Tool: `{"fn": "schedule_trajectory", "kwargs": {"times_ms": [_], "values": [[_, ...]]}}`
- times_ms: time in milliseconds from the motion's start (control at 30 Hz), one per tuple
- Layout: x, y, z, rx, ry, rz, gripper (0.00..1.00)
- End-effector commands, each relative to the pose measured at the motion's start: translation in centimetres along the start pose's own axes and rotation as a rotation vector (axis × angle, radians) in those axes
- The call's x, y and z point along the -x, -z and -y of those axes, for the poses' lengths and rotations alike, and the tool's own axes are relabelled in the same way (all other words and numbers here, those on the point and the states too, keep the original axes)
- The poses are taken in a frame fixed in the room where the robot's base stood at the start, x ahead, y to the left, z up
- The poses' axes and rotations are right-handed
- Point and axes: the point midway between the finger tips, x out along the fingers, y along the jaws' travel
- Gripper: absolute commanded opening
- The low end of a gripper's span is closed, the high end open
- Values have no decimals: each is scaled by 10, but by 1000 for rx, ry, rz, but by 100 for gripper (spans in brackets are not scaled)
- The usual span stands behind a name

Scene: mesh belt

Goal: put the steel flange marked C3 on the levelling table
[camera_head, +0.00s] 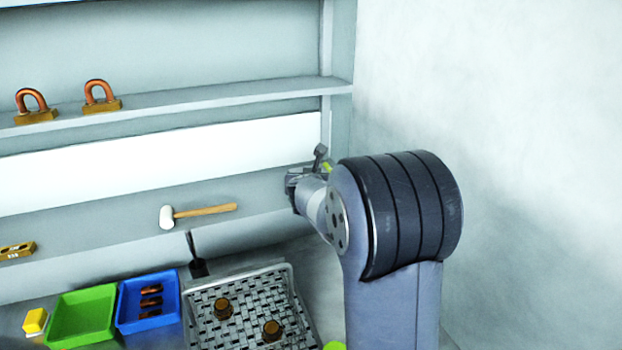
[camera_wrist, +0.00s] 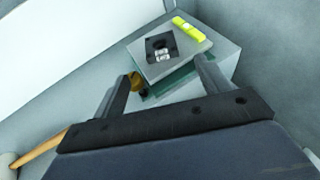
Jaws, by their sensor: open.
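In the wrist view, a dark square piece (camera_wrist: 158,44) with a round dark spot and a small pale label lies flat on a grey plate. It looks like the steel flange; the mark is too small to read. The grey plate (camera_wrist: 180,66), apparently the levelling table, has a brass knob (camera_wrist: 136,80) at its left. A yellow-green bar (camera_wrist: 188,30) lies behind the dark piece. My gripper (camera_wrist: 164,78) is open and empty, its fingers in front of the plate, apart from the dark piece. In the head view my gripper (camera_head: 297,182) is at the shelf's right end, partly hidden by my arm.
A white-headed mallet (camera_head: 200,212) lies on the shelf left of my gripper. Below are a grey woven basket (camera_head: 290,290) with two brown pieces, a blue bin (camera_head: 128,318), a green bin (camera_head: 82,312) and a yellow block (camera_head: 35,320). Copper-looped pieces (camera_head: 100,97) stand on the upper shelf.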

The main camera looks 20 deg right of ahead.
Motion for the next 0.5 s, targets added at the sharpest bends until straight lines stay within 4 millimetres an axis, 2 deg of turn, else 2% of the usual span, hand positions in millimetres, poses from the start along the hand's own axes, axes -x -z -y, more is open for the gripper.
{"fn": "schedule_trajectory", "kwargs": {"times_ms": [33, 200, 500], "values": [[8, -1, 0, -1, -1, 1, 73], [22, 0, 0, 1, -1, 0, 73], [27, 0, 0, 0, 0, -1, 73]]}}
